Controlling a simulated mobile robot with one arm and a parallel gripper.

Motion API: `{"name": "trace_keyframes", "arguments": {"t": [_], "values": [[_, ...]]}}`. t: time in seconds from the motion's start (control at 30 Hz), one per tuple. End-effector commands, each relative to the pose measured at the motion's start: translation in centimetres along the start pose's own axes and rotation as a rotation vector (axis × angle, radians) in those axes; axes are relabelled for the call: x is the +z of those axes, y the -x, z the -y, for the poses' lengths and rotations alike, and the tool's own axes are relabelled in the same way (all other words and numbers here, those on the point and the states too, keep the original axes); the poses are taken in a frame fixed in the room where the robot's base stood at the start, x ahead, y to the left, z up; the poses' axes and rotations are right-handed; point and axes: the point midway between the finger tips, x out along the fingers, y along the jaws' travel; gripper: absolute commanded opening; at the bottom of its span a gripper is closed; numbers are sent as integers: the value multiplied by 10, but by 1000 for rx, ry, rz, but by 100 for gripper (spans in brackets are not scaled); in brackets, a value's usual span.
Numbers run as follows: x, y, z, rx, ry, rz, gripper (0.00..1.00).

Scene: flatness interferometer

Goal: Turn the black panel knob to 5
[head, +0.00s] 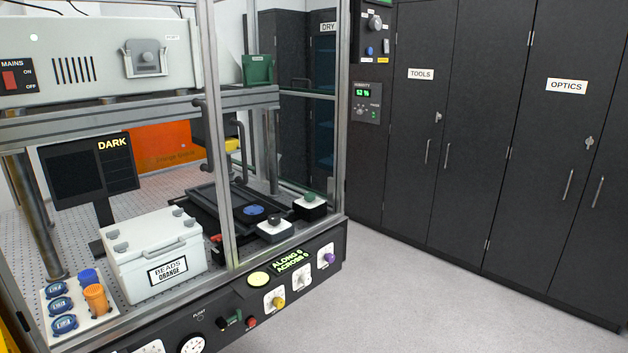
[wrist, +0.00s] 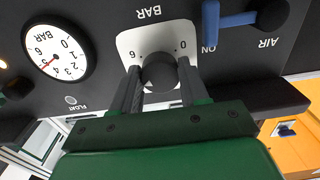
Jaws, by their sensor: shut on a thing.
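The black panel knob (wrist: 160,72) sits on a white plate (wrist: 127,43) marked 0, 6 and BAR, seen upside down in the wrist view. My gripper (wrist: 158,80) is shut on the knob, one finger at each side. The knob's pointer mark is hidden or too small to tell. Beside it, a round white gauge (wrist: 70,42) marked 0 to 6 BAR has a red needle pointing close to 5. In the head view, the gauge (head: 192,345) is cut by the bottom edge; my gripper does not show there.
A blue lever (wrist: 228,20) marked AIR and ON is close beside the knob. Other knobs, such as a yellow one (head: 278,301) and a purple one (head: 328,258), are farther along the panel. A white beads box (head: 190,268) stands on the bench above. The floor (head: 430,290) at right is clear.

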Motion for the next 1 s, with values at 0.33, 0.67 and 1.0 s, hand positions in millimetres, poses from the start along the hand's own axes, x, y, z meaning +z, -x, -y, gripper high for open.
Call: {"name": "trace_keyframes", "arguments": {"t": [0.33,0.67,1.0], "values": [[0,0,0,-1,-37,0,64],[0,12,0,0,-34,1,64],[0,37,1,-2,-35,0,64]]}}
